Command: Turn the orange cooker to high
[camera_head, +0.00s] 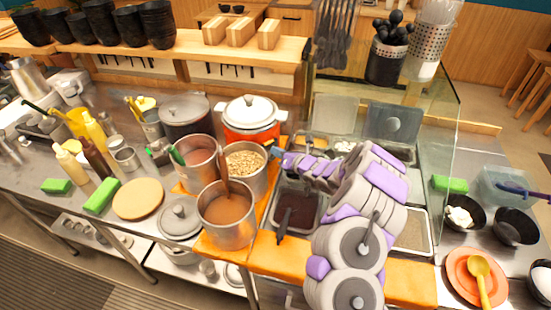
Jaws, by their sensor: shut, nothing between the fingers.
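The orange cooker (237,133) stands at the back of the counter, behind the metal pots. A white lid (250,108) with a knob covers it. Its lower front is partly hidden by the pot of beans, and I cannot make out its dial or setting. My gripper (275,151) is shut and empty at the cooker's right front side, near the rim of the bean pot. I cannot tell whether its tips touch the cooker.
A pot of beans (245,162) and a pot of brown liquid (228,210) with a ladle stand close in front of the cooker. A dark lidded pot (185,112) is left of it. A glass screen (440,130) and topping trays are on the right.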

